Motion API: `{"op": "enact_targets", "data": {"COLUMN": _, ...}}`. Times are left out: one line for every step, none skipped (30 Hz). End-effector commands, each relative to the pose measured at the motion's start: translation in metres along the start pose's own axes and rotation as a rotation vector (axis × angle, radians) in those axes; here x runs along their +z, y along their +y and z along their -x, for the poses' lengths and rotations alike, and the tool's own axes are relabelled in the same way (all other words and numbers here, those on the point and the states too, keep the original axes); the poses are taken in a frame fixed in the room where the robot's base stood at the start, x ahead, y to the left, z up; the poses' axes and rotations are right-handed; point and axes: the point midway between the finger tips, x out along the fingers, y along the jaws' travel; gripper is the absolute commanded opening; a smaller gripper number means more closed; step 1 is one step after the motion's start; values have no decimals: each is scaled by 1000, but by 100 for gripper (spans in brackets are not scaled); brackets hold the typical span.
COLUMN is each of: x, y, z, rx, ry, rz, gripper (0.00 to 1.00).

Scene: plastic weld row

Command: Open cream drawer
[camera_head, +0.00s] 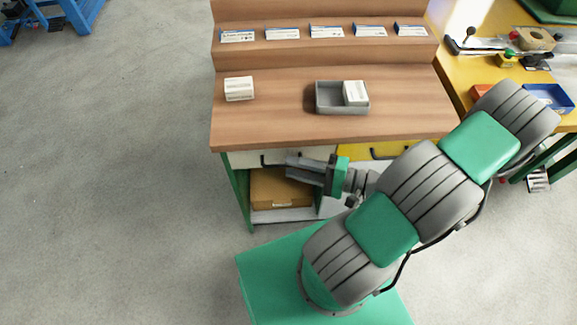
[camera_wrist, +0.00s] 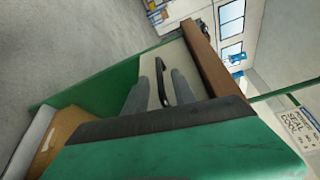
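The cream drawer (camera_head: 242,160) is under the left part of the wooden workbench top and looks shut. It has a dark bar handle (camera_head: 268,161), partly hidden by my gripper in the head view. My gripper (camera_head: 289,167) is in front of the drawer with its fingers pointing at it. In the wrist view, the cream drawer front (camera_wrist: 187,55) lies ahead, and the black handle (camera_wrist: 162,82) appears between my two spread fingers (camera_wrist: 158,92). The gripper is open and empty. I cannot tell whether the fingers reach around the handle.
A yellow drawer (camera_head: 360,152) is right of the cream one, partly behind my arm. A cardboard box (camera_head: 282,190) sits on the shelf below. The bench top (camera_head: 285,120) holds a white box (camera_head: 239,88) and a grey tray (camera_head: 328,105). Floor to the left is clear.

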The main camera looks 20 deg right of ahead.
Motion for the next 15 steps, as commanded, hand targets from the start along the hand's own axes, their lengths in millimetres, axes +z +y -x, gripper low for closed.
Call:
{"op": "enact_targets", "data": {"x": 0, "y": 1, "z": -8, "rx": 0, "ry": -4, "rz": 1, "gripper": 32}}
{"op": "enact_targets", "data": {"x": 0, "y": 1, "z": -12, "rx": 0, "ry": -4, "rz": 1, "gripper": 32}}
{"op": "enact_targets", "data": {"x": 0, "y": 1, "z": -16, "rx": 0, "ry": -2, "rz": 1, "gripper": 32}}
{"op": "enact_targets", "data": {"x": 0, "y": 1, "z": -18, "rx": 0, "ry": -1, "rz": 1, "gripper": 32}}
{"op": "enact_targets", "data": {"x": 0, "y": 0, "z": -20, "rx": 0, "ry": -1, "rz": 1, "gripper": 32}}
{"op": "enact_targets", "data": {"x": 0, "y": 0, "z": -21, "rx": 1, "ry": 0, "rz": 1, "gripper": 32}}
{"op": "enact_targets", "data": {"x": -1, "y": 0, "z": -21, "rx": 1, "ry": 1, "rz": 1, "gripper": 32}}
{"op": "enact_targets", "data": {"x": -1, "y": 0, "z": -22, "rx": 1, "ry": 2, "rz": 1, "gripper": 32}}
{"op": "enact_targets", "data": {"x": -1, "y": 0, "z": -21, "rx": 1, "ry": 3, "rz": 1, "gripper": 32}}
{"op": "enact_targets", "data": {"x": -1, "y": 0, "z": -21, "rx": 1, "ry": 3, "rz": 1, "gripper": 32}}
{"op": "enact_targets", "data": {"x": -1, "y": 0, "z": -21, "rx": 1, "ry": 3, "rz": 1, "gripper": 32}}
{"op": "enact_targets", "data": {"x": -1, "y": 0, "z": -20, "rx": 1, "ry": 4, "rz": 1, "gripper": 32}}
{"op": "enact_targets", "data": {"x": -1, "y": 0, "z": -20, "rx": 1, "ry": 4, "rz": 1, "gripper": 30}}
{"op": "enact_targets", "data": {"x": -1, "y": 0, "z": -20, "rx": 1, "ry": 4, "rz": 1, "gripper": 28}}
{"op": "enact_targets", "data": {"x": -1, "y": 0, "z": -20, "rx": 1, "ry": 4, "rz": 1, "gripper": 24}}
